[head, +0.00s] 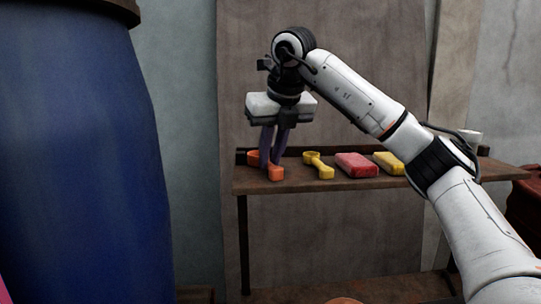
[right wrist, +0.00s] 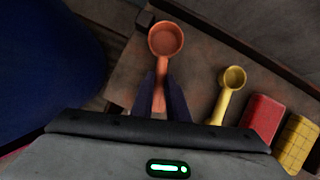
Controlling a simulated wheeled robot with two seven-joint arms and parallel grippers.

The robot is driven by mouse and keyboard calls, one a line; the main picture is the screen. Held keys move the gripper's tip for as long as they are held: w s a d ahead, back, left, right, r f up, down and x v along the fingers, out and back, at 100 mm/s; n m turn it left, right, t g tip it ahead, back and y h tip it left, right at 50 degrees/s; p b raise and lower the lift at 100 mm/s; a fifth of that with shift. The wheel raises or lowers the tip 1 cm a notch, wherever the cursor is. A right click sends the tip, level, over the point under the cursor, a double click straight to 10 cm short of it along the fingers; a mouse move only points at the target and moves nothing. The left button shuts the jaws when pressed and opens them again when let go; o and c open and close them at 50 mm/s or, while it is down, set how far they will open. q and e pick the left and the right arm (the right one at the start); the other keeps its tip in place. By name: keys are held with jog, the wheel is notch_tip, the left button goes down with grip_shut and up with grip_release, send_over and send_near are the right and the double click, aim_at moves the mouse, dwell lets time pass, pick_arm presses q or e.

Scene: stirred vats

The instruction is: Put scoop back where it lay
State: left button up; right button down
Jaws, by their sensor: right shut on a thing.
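An orange scoop (head: 276,172) is at the left end of the brown wooden shelf (head: 265,187). In the right wrist view the scoop (right wrist: 166,40) shows its round bowl pointing away from me, with its handle between my fingers. My right gripper (head: 273,160) points down and is shut on the scoop's handle. The right gripper also shows in the right wrist view (right wrist: 162,98). The scoop is at or very close to the shelf top; I cannot tell whether it touches. My left gripper is not in view.
A yellow scoop (head: 319,165), a red block (head: 356,164) and a yellow block (head: 389,162) lie in a row to the right on the shelf. A white cup (head: 473,137) stands farther right. A large blue vat (head: 85,160) fills the left side.

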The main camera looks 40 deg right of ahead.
jog(key=c, duration=1.6)
grip_release()
jog(key=shift+f, duration=0.15)
jog(key=shift+c, duration=0.2)
pick_arm(q)
jog(key=p, duration=0.1)
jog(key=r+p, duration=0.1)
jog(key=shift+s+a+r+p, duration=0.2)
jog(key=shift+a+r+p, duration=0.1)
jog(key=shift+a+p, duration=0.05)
pick_arm(e)
jog(key=v, duration=1)
jog(key=shift+s, duration=0.15)
